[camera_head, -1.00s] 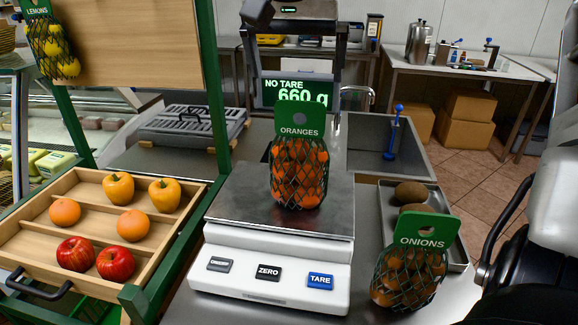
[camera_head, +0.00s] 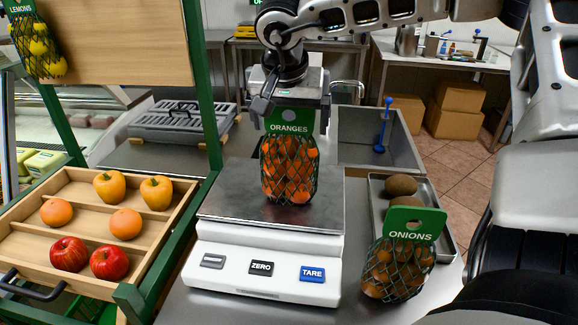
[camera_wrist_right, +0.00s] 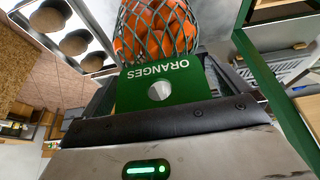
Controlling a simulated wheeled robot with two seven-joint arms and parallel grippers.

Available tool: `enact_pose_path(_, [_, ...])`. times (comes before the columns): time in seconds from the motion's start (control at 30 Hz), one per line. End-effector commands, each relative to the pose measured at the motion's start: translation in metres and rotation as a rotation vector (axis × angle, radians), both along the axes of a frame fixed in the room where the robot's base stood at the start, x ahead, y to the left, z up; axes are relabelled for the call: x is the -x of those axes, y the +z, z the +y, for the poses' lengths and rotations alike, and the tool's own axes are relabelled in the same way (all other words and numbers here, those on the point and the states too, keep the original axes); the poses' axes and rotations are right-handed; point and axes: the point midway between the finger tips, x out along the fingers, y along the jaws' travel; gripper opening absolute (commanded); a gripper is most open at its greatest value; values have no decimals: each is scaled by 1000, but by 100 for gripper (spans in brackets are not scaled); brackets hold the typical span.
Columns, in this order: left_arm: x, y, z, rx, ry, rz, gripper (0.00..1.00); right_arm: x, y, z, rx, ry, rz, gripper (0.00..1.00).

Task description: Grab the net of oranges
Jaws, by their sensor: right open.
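The net of oranges (camera_head: 289,172) stands upright on the scale's steel plate (camera_head: 226,200). Its green ORANGES header card (camera_head: 289,128) points up. My right gripper (camera_head: 290,108) is at the top of this card, from above and behind, with its fingers open around or beside it. In the right wrist view the green card (camera_wrist_right: 160,88) reaches in close to the gripper (camera_wrist_right: 160,112), and the oranges (camera_wrist_right: 155,35) hang beyond it. I cannot tell whether the fingers touch the card. My left gripper is not in view.
A net of onions (camera_head: 398,268) stands right of the scale, before a metal tray (camera_head: 440,225) with brown round items. A wooden crate (camera_head: 90,190) of apples, oranges and peppers is at left. A green post (camera_head: 205,85) rises left of the scale. A sink (camera_head: 350,145) lies behind.

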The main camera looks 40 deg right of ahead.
Motion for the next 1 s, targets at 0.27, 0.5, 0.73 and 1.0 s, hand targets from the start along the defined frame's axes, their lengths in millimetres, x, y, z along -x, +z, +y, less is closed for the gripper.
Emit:
enact_pose_path(0.27, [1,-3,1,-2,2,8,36,0,0,0,0,-1,0,72])
enact_pose_path(0.5, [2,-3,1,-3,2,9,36,-1,2,0,1,0,-5,11])
enact_pose_path(0.73, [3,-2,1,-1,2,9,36,-1,3,0,1,1,-6,11])
enact_pose_path(1.0, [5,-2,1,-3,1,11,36,-2,18,0,2,0,-7,11])
